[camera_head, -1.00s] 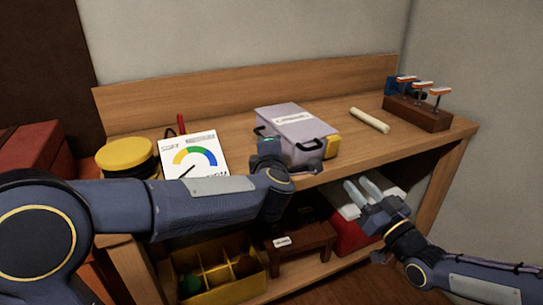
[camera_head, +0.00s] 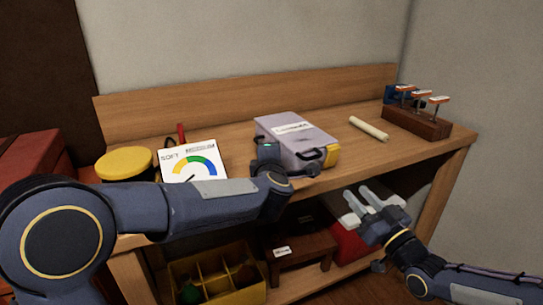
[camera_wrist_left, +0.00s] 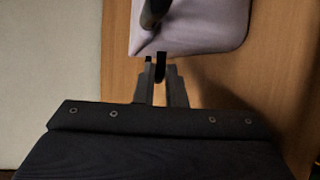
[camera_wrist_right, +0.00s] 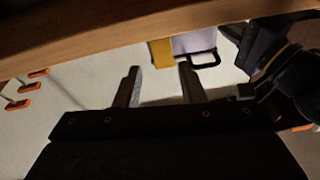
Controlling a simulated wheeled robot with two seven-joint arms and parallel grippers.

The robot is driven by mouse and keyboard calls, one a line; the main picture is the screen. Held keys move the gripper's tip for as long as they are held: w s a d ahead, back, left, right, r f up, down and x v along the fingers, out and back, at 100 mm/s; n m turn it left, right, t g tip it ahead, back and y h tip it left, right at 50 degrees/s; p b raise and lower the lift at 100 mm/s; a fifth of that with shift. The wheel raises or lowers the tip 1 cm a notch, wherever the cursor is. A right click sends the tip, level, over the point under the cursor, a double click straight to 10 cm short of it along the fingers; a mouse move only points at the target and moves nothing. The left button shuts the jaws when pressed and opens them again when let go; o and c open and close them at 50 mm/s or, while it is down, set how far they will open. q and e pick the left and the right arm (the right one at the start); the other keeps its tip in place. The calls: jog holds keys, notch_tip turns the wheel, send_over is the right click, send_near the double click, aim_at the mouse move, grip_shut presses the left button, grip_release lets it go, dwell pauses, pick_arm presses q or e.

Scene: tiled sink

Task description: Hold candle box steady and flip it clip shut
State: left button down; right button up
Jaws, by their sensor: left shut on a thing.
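The candle box (camera_head: 280,127), pale lavender with a white label, sits on the wooden bench top. A black handle (camera_head: 308,155) and a yellow part (camera_head: 332,155) show at its near end. My left gripper (camera_wrist_left: 161,72) is at that end, shut on a small black piece of the box, seemingly its handle; the arm hides much of this contact in the head view. The box also shows in the left wrist view (camera_wrist_left: 205,25). My right gripper (camera_head: 364,198) is open and empty, below and in front of the bench edge, apart from the box. Whether the clip is closed cannot be told.
A white card with a coloured dial (camera_head: 200,158) and a yellow-topped round container (camera_head: 124,164) stand left of the box. A pale stick (camera_head: 369,128) and a wooden block with clamps (camera_head: 415,122) are on the right. The lower shelf holds a yellow divided crate (camera_head: 215,268).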

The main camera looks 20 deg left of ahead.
jog(key=shift+c, duration=0.5)
jog(key=shift+c, duration=1.1)
jog(key=shift+s+d+n, duration=0.1)
jog(key=shift+s+n, duration=0.05)
jog(key=shift+n, duration=0.45)
jog(key=shift+c, duration=1.3)
jog(key=shift+s+d+r+n, duration=0.1)
jog(key=shift+s+r+n, duration=0.05)
jog(key=shift+n, duration=0.65)
grip_shut()
jog(key=s+d+n, duration=0.1)
jog(key=n, duration=0.4)
jog(key=s+d+r+n, duration=0.1)
jog(key=n, duration=0.5)
jog(key=s+d+r+n, duration=0.1)
jog(key=n, duration=0.4)
jog(key=shift+s+d+n, duration=0.3)
jog(key=shift+d+n, duration=0.05)
jog(key=shift+n, duration=0.05)
